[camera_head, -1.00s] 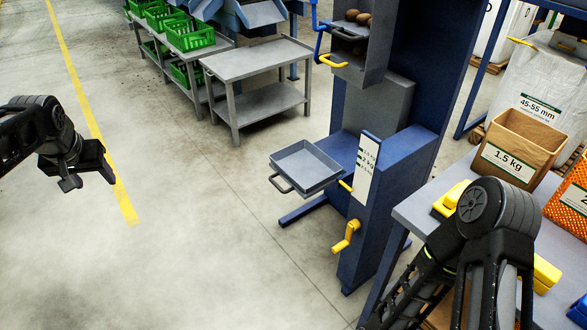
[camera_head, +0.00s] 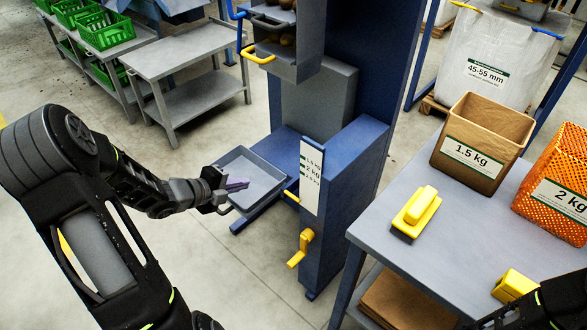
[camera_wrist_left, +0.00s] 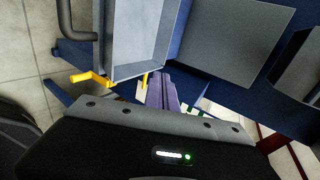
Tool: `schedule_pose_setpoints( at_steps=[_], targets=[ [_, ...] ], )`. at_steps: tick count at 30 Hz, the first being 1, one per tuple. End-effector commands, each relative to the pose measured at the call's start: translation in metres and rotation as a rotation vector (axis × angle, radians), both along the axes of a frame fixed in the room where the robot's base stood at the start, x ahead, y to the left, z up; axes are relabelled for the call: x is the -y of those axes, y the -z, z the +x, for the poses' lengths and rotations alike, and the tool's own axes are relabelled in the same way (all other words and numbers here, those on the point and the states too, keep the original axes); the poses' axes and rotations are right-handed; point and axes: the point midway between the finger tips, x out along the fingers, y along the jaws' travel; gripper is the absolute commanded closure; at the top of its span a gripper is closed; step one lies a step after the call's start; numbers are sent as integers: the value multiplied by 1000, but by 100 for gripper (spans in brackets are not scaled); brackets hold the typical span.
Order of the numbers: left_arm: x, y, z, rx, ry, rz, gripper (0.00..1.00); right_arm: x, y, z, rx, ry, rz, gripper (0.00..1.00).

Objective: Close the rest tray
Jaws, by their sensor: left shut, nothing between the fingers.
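The rest tray (camera_head: 262,172) is a shallow grey open tray, pulled out from the blue machine at low height. My left gripper (camera_head: 237,184) is shut and empty at the tray's near-left side, where its handle is; the gripper hides most of the handle. I cannot tell whether it touches the tray. In the left wrist view the shut fingers (camera_wrist_left: 162,92) point toward the tray (camera_wrist_left: 148,25), just beside its wall, and the dark handle (camera_wrist_left: 66,20) shows at upper left. My right gripper is out of view; only part of that arm shows at lower right.
The blue machine column (camera_head: 345,185) carries a white scale plate (camera_head: 311,175) and a yellow crank (camera_head: 301,248) close to the tray. A grey table (camera_head: 440,255) at right holds a brown 1.5 kg box (camera_head: 486,142). A grey cart (camera_head: 185,52) stands behind. Open floor lies below the tray.

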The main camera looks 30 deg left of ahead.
Motion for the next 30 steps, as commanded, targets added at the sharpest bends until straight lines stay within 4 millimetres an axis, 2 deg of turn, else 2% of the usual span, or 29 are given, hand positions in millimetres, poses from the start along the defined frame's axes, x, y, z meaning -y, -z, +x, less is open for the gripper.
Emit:
schedule_pose_setpoints(
  at_steps=[8,14,20,27,30],
  targets=[
    [0,1,2,-1,-3,0,100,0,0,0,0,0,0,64],
    [3,9,14,0,-2,-1,100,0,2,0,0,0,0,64],
    [12,27,41,-2,-2,-2,100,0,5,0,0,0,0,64],
    [24,52,81,-2,-2,-3,100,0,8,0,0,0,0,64],
    [29,56,97,-1,-3,-1,100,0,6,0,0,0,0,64]
  ],
)
